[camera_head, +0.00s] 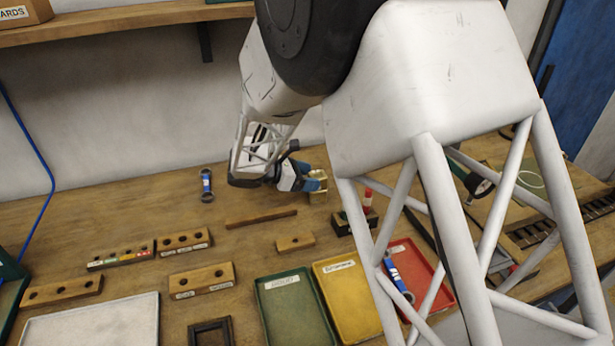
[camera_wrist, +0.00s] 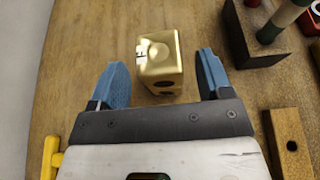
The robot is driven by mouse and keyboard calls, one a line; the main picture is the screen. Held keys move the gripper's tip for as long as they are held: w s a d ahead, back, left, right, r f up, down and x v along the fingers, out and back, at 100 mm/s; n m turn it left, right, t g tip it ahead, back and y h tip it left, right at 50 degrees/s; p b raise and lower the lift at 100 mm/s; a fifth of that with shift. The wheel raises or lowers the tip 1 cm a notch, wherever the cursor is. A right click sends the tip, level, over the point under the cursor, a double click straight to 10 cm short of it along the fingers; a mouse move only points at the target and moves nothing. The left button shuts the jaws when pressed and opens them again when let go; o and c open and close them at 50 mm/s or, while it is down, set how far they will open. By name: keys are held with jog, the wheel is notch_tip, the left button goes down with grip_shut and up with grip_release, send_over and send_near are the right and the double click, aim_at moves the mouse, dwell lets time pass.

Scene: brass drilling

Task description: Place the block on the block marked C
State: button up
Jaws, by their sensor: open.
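A gold-coloured brass block (camera_wrist: 160,66) stands on the wooden bench in the wrist view, with a round feature on top, dark holes in its near side and a small white label at its left edge. I cannot read the label or tell whether this is one block or two stacked. My gripper (camera_wrist: 161,82) is open, with a blue finger on each side of the block and gaps between. In the head view, my gripper (camera_head: 306,180) is low over the bench, partly covering the brass block (camera_head: 317,196). I cannot make out a C mark anywhere.
A dark block with upright pegs (camera_wrist: 262,38) stands right of the gripper. A small wooden block with a hole (camera_head: 295,242) and a wooden strip (camera_head: 261,218) lie nearer. Green (camera_head: 290,311), yellow (camera_head: 345,301) and red (camera_head: 413,275) trays sit at the front. A blue-banded tool (camera_head: 207,184) lies left.

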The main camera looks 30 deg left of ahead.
jog(key=shift+r, duration=0.2)
jog(key=v, duration=1.2)
jog(key=shift+d, duration=0.1)
dwell(0.8)
jog(key=d+r+m+g+y, duration=0.15)
jog(key=d+r+m, duration=0.25)
jog(key=d, duration=0.8)
jog(key=d+r+m+g, duration=0.3)
jog(key=d+m, duration=0.1)
jog(key=d, duration=0.8)
jog(key=d+r+m+g+y, duration=0.1)
jog(key=d+r+m+g, duration=0.25)
jog(key=d, duration=0.85)
jog(key=s+d+r+m+y, duration=0.15)
jog(key=s+d+m, duration=0.25)
jog(key=d, duration=0.4)
jog(key=s+d+r+m+y, duration=0.1)
jog(key=s+d+m+y, duration=0.2)
jog(key=d, duration=0.4)
jog(key=s+d+m+y, duration=0.1)
jog(key=s+d+m, duration=0.3)
jog(key=s, duration=0.3)
jog(key=s+d+f+m+t+y, duration=0.1)
jog(key=s+d+m, duration=0.3)
jog(key=s, duration=0.3)
jog(key=shift+s+d+f+m+y, duration=0.2)
jog(key=shift+s+d+m+y, duration=0.15)
jog(key=shift+d, duration=0.5)
